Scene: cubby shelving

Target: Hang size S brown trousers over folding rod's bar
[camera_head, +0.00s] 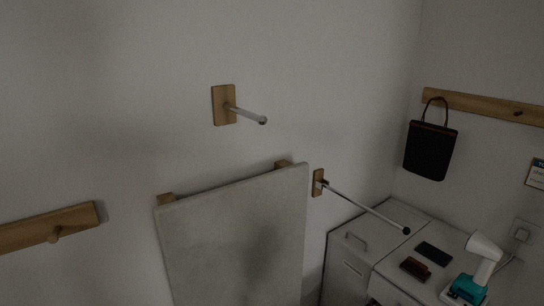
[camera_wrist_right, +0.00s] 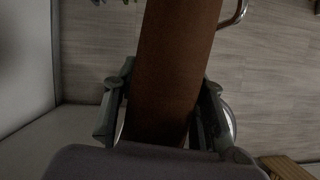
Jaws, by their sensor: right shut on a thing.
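The brown trousers (camera_wrist_right: 172,65) show in the right wrist view as a long flat brown strip running from the top edge down between my fingers. My right gripper (camera_wrist_right: 160,112) is shut on them, one finger on each side of the strip. In the head view a thin rod (camera_head: 368,208) sticks out from a small wooden wall plate, sloping down to the right to a dark round tip; its bar is bare. A shorter rod (camera_head: 248,114) on another wooden plate sits higher and to the left, also bare. I cannot tell for certain which one folds. Neither gripper shows in the head view.
A pale board (camera_head: 235,235) leans out below the rods. A white cabinet (camera_head: 355,262) stands at the lower right, with a teal-and-white device (camera_head: 480,270) and small dark items on top. A black bag (camera_head: 430,150) hangs from a wooden rail (camera_head: 480,106). Another rail (camera_head: 45,228) is at left.

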